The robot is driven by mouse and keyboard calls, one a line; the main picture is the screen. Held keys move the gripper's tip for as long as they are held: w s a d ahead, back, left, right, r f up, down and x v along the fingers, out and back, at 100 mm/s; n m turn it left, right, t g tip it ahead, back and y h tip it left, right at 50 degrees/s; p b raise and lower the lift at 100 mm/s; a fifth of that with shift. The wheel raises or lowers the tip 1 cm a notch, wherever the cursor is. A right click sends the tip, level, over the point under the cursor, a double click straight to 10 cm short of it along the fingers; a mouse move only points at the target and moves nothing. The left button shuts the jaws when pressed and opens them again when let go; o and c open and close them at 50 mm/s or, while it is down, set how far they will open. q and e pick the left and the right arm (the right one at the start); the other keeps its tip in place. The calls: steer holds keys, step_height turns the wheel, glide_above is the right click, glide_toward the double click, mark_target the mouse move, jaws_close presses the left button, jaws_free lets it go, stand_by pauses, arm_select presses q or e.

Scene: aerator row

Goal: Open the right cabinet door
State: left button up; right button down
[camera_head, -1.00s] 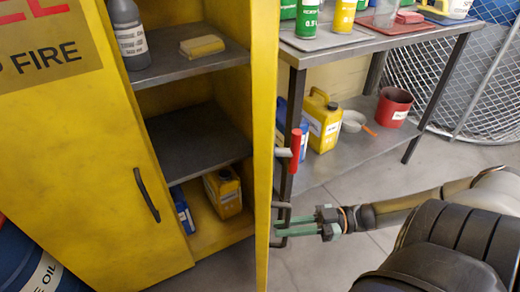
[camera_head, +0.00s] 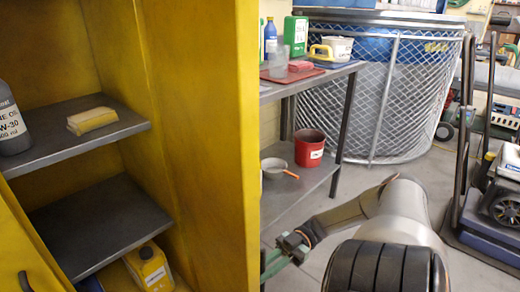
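The yellow cabinet's right door (camera_head: 250,130) stands swung open, seen nearly along its edge, and the shelves inside show. Its outer face and handle are hidden from this angle. My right gripper (camera_head: 270,264) is low at the outer side of this door, with green fingers partly cut off behind the door edge. I cannot tell whether its fingers are apart or touching the door. The left door (camera_head: 25,245) shows at the lower left with part of its dark handle (camera_head: 25,281). My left gripper is not in view.
Inside, a grey bottle (camera_head: 12,125) and a yellow sponge-like block (camera_head: 92,120) stand on the upper shelf (camera_head: 75,143). A yellow jug (camera_head: 150,266) is below. A metal table (camera_head: 330,72) stands right of the door, with a red pot (camera_head: 309,148) on its lower shelf.

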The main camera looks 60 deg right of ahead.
steer(key=c, duration=0.8)
jaws_free()
steer(key=shift+c, duration=0.2)
arm_select(q)
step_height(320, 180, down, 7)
steer(key=b, duration=0.6)
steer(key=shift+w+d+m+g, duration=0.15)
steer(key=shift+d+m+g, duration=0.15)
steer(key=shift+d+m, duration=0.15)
arm_select(e)
steer(key=v, duration=1.2)
steer(key=shift+d, duration=0.25)
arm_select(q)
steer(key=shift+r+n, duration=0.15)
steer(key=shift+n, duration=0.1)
arm_select(e)
steer(key=shift+s, duration=0.15)
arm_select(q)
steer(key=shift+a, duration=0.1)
